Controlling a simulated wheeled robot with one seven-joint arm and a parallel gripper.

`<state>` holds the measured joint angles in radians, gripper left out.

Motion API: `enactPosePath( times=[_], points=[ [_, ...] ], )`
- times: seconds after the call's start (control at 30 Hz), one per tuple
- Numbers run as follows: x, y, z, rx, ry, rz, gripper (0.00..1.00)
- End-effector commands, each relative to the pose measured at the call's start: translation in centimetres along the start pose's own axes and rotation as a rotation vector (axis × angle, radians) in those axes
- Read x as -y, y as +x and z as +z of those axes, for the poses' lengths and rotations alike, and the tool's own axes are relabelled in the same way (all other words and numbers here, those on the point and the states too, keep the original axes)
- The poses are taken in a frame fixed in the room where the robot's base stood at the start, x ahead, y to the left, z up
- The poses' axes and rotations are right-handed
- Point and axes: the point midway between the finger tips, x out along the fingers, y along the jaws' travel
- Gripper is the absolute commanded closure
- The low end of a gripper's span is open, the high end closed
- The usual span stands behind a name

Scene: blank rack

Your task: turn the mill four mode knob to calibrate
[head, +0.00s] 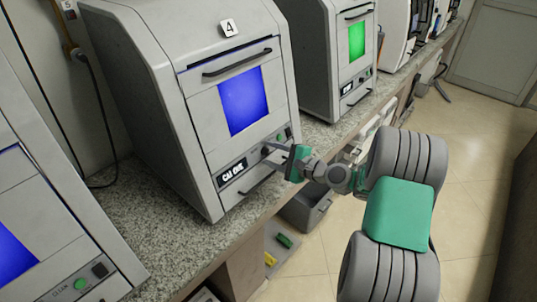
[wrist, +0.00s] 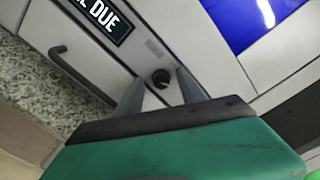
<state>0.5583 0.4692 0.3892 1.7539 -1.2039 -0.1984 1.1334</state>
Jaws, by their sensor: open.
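Mill four (head: 185,45) is a grey cabinet on the counter with a "4" tag, a lit blue screen (head: 243,101) and a "CAL DUE" sign (head: 232,171). Its mode knob (wrist: 161,77) is small, dark and round; in the wrist view it shows just beyond and between my fingertips. I cannot read its setting. My gripper (head: 270,150) is at the lower right of the mill's front, fingers towards the panel. In the wrist view my gripper (wrist: 158,84) is open, one finger either side of the knob; contact cannot be told.
A drawer handle (wrist: 80,75) sticks out from the panel near my fingers. A wider handle (head: 237,62) is above the screen. A mill with a green screen (head: 357,40) stands to the right, another with a blue screen (head: 15,235) to the left. Speckled counter (head: 150,225) shows between.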

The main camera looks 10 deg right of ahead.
Motion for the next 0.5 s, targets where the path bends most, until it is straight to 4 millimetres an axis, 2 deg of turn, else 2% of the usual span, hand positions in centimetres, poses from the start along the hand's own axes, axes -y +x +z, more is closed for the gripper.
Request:
enactPosePath(
  times=[0.1,0.5],
  points=[
    [0.00,-0.04,-0.02,0.000,-0.001,0.000,0.56],
    [-0.04,-0.04,0.01,0.000,-0.001,0.001,0.89]
  ],
)
